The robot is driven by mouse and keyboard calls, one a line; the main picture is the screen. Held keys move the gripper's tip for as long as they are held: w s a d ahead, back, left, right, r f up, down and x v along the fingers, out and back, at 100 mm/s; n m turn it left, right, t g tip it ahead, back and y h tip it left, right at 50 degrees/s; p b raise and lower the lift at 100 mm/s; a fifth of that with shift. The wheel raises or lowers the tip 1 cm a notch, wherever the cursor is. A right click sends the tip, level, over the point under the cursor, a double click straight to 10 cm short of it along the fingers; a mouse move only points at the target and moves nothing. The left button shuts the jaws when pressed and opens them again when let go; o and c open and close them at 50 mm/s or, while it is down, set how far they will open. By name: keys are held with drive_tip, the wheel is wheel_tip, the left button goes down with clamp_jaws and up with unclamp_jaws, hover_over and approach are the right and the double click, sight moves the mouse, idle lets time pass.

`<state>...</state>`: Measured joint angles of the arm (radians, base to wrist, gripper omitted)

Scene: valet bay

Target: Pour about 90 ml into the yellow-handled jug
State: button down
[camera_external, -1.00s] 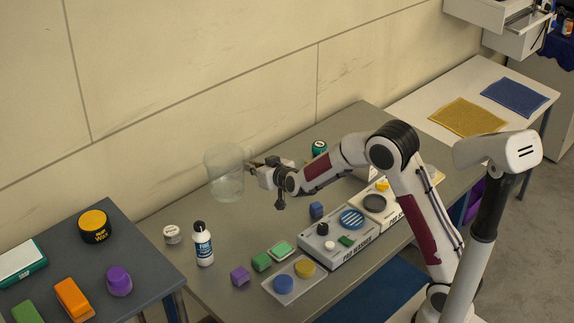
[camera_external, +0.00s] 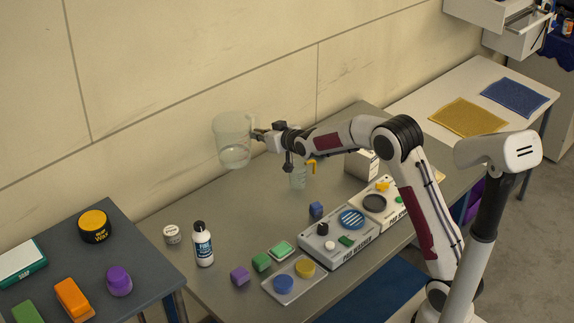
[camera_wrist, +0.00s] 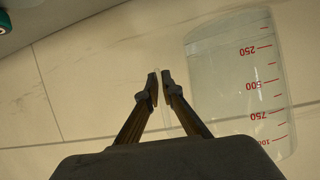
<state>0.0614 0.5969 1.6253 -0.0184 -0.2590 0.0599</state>
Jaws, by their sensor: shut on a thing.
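My gripper (camera_external: 258,135) is shut on the handle of a large clear measuring jug (camera_external: 232,135) and holds it in the air above the back of the bench. Clear liquid shows in its lower part. In the wrist view, the jug (camera_wrist: 235,85) has red marks from 250 upward, upside down; I cannot read the liquid level exactly. My fingertips (camera_wrist: 160,88) are close together there. The yellow-handled jug (camera_external: 298,178), small and clear, stands on the bench below my wrist, to the right of the held jug. Its yellow handle (camera_external: 312,163) points right; its top is partly hidden.
A white bottle (camera_external: 203,245) and a small white tub (camera_external: 172,234) stand at the bench's left. Purple (camera_external: 240,276), green (camera_external: 262,262) and blue blocks (camera_external: 316,209) lie near the pad washer (camera_external: 335,246). A white box (camera_external: 361,164) stands right of the small jug.

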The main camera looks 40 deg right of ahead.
drive_tip(key=shift+w+d+r+n+y, duration=0.75)
drive_tip(key=shift+w+d, duration=0.8)
drive_tip(key=shift+d, duration=3.65)
drive_tip(key=s+d+f, duration=0.2)
drive_tip(key=d, duration=0.6)
drive_tip(key=s+d+f, duration=0.3)
drive_tip(key=d, duration=0.5)
drive_tip(key=s+d+f+y, duration=0.1)
drive_tip(key=s+d+f, duration=0.1)
drive_tip(key=d, duration=0.6)
drive_tip(key=shift+s+f+n, duration=0.2)
drive_tip(key=shift+s+n, duration=0.15)
drive_tip(key=shift+s, duration=0.05)
drive_tip(key=shift+r, duration=0.1)
